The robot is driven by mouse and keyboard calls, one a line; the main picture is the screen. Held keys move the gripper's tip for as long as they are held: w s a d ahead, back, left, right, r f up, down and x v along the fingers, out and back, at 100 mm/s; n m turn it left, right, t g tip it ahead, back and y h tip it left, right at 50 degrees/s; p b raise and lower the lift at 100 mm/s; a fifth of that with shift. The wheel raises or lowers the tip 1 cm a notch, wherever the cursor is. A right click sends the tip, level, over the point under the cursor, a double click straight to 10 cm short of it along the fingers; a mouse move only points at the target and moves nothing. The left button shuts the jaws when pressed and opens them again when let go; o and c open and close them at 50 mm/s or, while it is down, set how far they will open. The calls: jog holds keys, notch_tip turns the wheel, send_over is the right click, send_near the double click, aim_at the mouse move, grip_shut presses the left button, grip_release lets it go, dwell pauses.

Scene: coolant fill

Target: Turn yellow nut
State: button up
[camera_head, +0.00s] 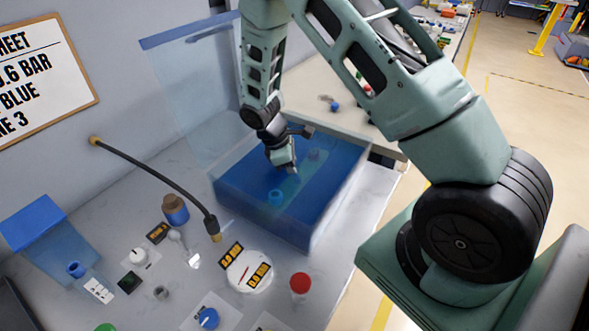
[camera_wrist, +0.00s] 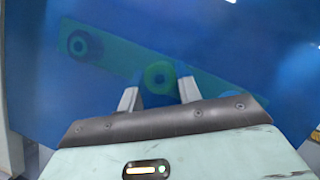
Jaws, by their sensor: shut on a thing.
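A round nut (camera_wrist: 160,75) with a central hole shows in the wrist view, on a teal strip (camera_wrist: 115,58). It looks green in the blue tint; I take it for the yellow nut. My gripper (camera_wrist: 158,84) has its two fingers on either side of it, shut on it. In the head view my gripper (camera_head: 292,171) reaches down into the blue box (camera_head: 265,228), and the nut it holds cannot be made out there. A darker ring (camera_wrist: 82,44) sits at the strip's left end. A light-blue round part (camera_head: 275,197) shows in the box in the head view.
A clear panel (camera_head: 190,100) with a blue edge stands left of the box.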

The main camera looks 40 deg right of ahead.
jog(key=shift+m, duration=0.3)
jog(key=m+y, duration=0.1)
jog(key=m, duration=0.1)
jog(key=m+g, duration=0.1)
jog(key=m, duration=0.1)
jog(key=shift+w+d+m+y, duration=0.1)
jog(key=shift+w+m+y, duration=0.05)
jog(key=shift+m+y, duration=0.2)
jog(key=m+y, duration=0.1)
jog(key=m, duration=0.3)
jog(key=shift+m+g+y+b, duration=0.3)
jog(key=shift+m+y+b, duration=0.05)
jog(key=o, duration=1)
jog(key=b+v, duration=0.3)
jog(key=v, duration=1.4)
jog(key=shift+w+d+r+b, duration=0.15)
jog(key=shift+d+b, duration=0.1)
jog(key=shift+b, duration=0.05)
